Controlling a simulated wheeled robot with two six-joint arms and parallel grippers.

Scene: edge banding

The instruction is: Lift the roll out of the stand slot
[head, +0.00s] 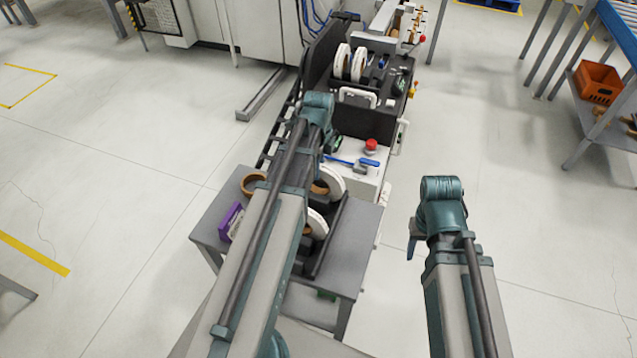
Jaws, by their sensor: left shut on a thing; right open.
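A white roll with a brown core (335,181) stands upright in the dark stand (331,238) on a small grey table. A second white roll (318,222) stands in the stand nearer to me. My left arm reaches over the stand and covers much of it and parts of both rolls. My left gripper (331,146) points down at the far roll and is shut on it; its fingertips are largely hidden by the arm. I cannot tell whether that roll is clear of its slot. My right gripper (412,246) is open, empty and over bare floor, right of the table.
The grey table (362,222) also holds a tan tape ring (253,184) and a purple box (230,221) at its left. Beyond it is a machine with a red button (371,145), a blue tool (368,162) and white discs (350,62).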

